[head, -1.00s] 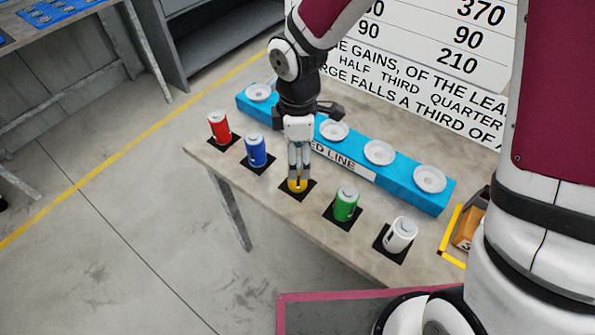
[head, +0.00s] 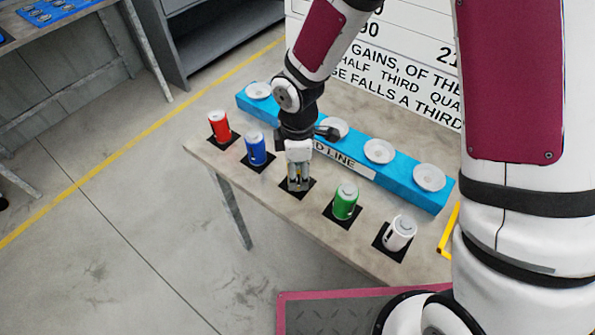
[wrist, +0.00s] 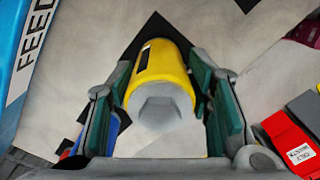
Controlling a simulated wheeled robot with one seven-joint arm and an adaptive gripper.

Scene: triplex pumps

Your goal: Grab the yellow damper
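The yellow damper (wrist: 163,66) shows in the wrist view as a yellow cylinder with a grey six-sided cap facing the camera and a black mark on its side. My gripper (wrist: 165,85) is open around it, one green-padded finger on each side. A thin gap shows between the right finger and the damper; the left finger is very close, and I cannot tell if it touches. In the head view my gripper (head: 298,187) points down over the middle black square of the table, and its fingers largely hide the damper.
Blue (head: 256,150) and red (head: 219,126) dampers stand left of my gripper; green (head: 346,201) and white (head: 400,234) ones stand right. Behind lies a blue feed line rack (head: 405,191) with white round seats. A lettered board stands behind the table (head: 276,205).

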